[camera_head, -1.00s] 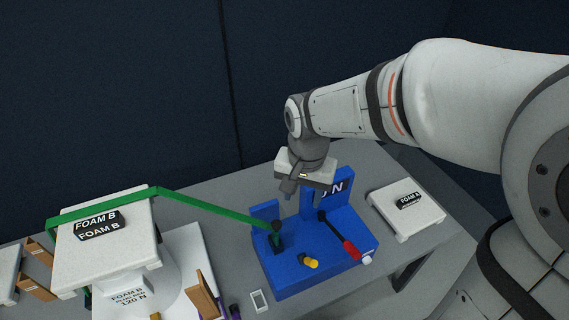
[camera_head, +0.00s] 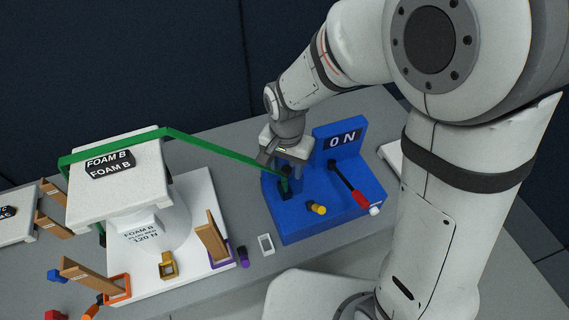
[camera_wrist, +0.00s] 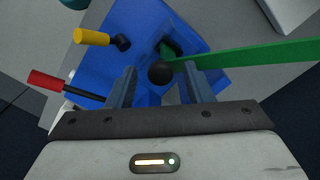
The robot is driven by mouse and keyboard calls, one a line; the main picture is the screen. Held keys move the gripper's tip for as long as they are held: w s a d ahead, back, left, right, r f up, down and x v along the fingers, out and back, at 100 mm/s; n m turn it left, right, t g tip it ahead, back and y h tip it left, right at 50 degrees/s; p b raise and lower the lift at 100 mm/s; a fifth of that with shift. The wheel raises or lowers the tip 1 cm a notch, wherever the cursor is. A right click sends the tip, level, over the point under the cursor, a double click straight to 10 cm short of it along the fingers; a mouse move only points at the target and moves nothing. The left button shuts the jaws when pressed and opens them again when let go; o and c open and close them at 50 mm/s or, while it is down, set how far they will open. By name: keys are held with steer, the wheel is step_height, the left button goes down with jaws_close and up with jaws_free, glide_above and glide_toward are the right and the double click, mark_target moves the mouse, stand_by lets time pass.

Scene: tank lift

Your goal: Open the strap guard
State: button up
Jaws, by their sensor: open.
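A blue tensioner block (camera_head: 300,212) stands on the grey bench, with a "0 N" display (camera_head: 343,140) on its upright back. A green strap (camera_head: 220,147) runs from the foam B tank (camera_head: 110,185) to this block. A black ball knob (camera_wrist: 160,73) stands at the strap's end. I cannot tell which part is the strap guard. My gripper (camera_head: 286,168) is over the strap end, partly hiding the knob in the head view. In the wrist view my gripper (camera_wrist: 160,85) is open, with the knob appearing between its fingers; contact cannot be told.
A yellow handle (camera_head: 317,208) and a red-gripped lever (camera_head: 360,197) stick out from the block close to my gripper. A small white frame (camera_head: 266,244) and a purple-based wooden piece (camera_head: 212,240) lie to the left. Another white tank (camera_head: 390,155) is partly hidden behind my arm.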

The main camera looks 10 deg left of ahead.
steer(key=shift+c, duration=0.4)
jaws_close()
